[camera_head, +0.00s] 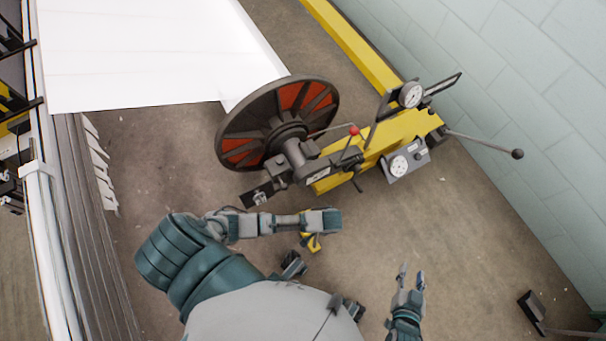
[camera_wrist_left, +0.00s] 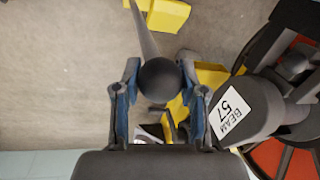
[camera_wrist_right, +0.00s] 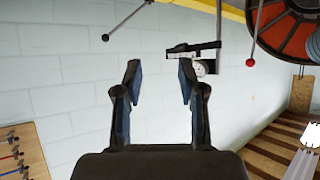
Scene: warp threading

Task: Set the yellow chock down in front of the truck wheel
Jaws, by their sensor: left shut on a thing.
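The yellow chock (camera_head: 311,242) shows just below my left gripper (camera_head: 322,221) in the head view. In the left wrist view the fingers of my left gripper (camera_wrist_left: 159,78) close on both sides of a dark ball (camera_wrist_left: 159,82). A grey rod runs from the ball to the yellow chock (camera_wrist_left: 165,13) at the top edge. The yellow truck (camera_head: 395,135) carries a black and red beam flange (camera_head: 243,141). I cannot clearly make out the truck wheel. My right gripper (camera_head: 411,278) is open and empty; the right wrist view shows its parted fingers (camera_wrist_right: 159,82).
A lever with a black ball (camera_head: 517,153) sticks out from the truck toward the block wall (camera_head: 535,70). A "BEAM 57" label (camera_wrist_left: 232,116) is close beside my left gripper. A dark object (camera_head: 533,304) lies at the lower right. The floor (camera_head: 460,245) between is clear.

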